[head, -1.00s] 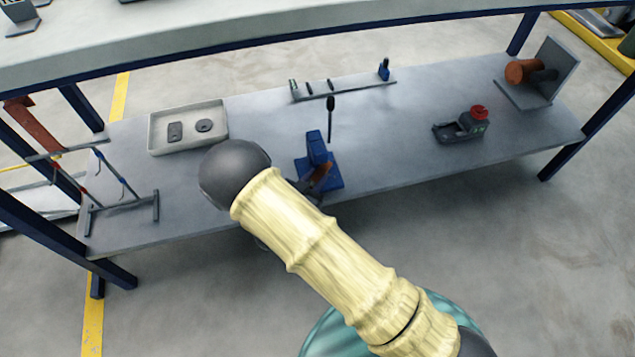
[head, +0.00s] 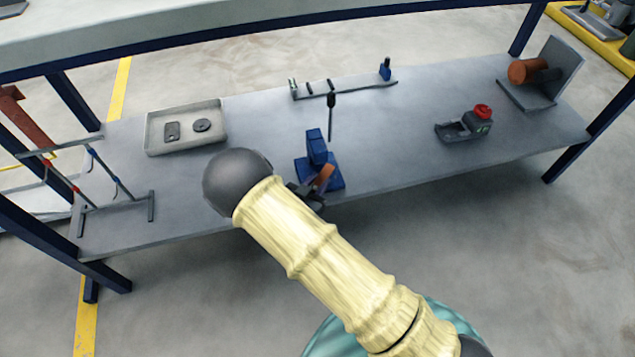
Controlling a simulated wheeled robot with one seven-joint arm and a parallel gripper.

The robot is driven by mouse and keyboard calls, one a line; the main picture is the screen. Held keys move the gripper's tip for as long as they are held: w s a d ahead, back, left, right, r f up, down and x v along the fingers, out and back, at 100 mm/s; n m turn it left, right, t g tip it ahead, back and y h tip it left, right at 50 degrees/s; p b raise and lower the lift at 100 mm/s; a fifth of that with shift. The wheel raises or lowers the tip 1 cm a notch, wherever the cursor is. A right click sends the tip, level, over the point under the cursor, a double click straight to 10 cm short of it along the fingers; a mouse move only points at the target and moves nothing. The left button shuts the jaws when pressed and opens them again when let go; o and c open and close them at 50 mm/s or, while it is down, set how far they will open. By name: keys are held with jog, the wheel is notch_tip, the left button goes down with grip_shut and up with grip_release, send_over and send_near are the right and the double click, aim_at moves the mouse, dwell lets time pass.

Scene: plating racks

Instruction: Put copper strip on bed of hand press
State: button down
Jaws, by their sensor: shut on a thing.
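The blue hand press (head: 317,148) stands on the lower grey shelf near its front edge, with its black lever upright. The copper strip (head: 324,178) is a small orange-brown piece, tilted, at the front of the press. My gripper (head: 314,190) is at the front of the press, shut on the copper strip. My arm hides part of the gripper. I cannot tell whether the strip touches the bed.
A beige tray (head: 187,127) with two dark parts lies left. A wire rack (head: 116,190) stands at the far left. A low rail stand (head: 345,89) is behind the press. A device with a red knob (head: 465,124) and a bracket with a copper roll (head: 540,75) are right. The upper tabletop (head: 200,30) overhangs.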

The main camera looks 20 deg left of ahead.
jog(key=shift+f, duration=0.35)
jog(key=c, duration=1.3)
grip_release()
jog(key=shift+s, duration=0.1)
jog(key=shift+c, duration=0.2)
jog(key=shift+o, duration=0.9)
jog(key=shift+f, duration=0.15)
jog(key=shift+d, duration=0.2)
jog(key=shift+f, duration=0.1)
jog(key=shift+r, duration=0.5)
jog(key=p+v, duration=0.5)
jog(key=v, duration=0.7)
jog(key=shift+a+r, duration=0.2)
